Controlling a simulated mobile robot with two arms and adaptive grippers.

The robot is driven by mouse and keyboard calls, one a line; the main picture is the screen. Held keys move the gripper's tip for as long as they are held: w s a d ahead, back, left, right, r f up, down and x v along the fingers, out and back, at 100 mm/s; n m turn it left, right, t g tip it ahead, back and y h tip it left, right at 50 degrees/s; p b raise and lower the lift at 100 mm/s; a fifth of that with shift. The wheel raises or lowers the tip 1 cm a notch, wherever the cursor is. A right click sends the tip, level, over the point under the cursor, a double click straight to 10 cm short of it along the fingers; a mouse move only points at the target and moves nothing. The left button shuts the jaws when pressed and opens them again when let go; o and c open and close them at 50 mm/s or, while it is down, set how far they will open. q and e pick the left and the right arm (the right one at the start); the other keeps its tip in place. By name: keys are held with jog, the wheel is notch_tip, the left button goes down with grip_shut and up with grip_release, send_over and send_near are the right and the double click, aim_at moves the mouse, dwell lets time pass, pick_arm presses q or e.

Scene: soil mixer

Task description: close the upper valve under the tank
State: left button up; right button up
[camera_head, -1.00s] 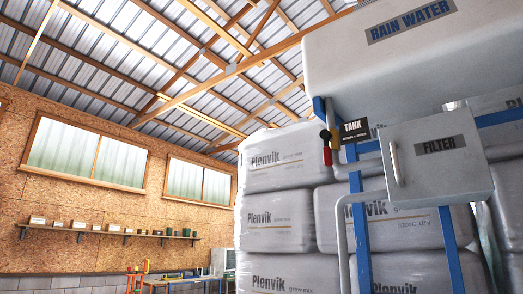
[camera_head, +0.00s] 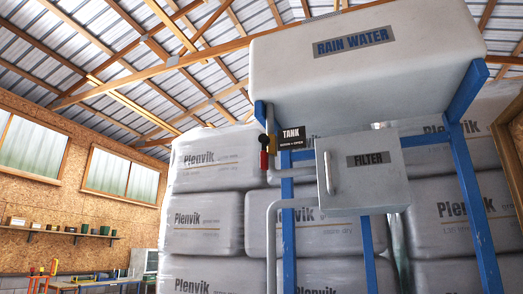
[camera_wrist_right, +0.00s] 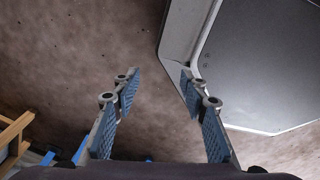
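The white rain water tank (camera_head: 300,75) stands on a blue frame at the upper right of the head view. Below its left end is a small valve with a red handle (camera_head: 264,158) that appears to hang down, with a yellow part (camera_head: 271,142) beside it. A dark sign reading TANK (camera_head: 291,133) is just right of the valve; its small line appears to read down = open. My right gripper (camera_wrist_right: 159,82) is open and empty in the right wrist view, above brown ground. Neither gripper shows in the head view, so neither is seen near the valve.
A grey filter box (camera_head: 365,190) with a handle hangs below the tank, and a grey pipe (camera_head: 272,240) runs down beside it. Stacked white Plenvik bags (camera_head: 205,215) stand behind. A wall shelf (camera_head: 70,234) and a workbench are at left.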

jog(key=shift+s, duration=0.25)
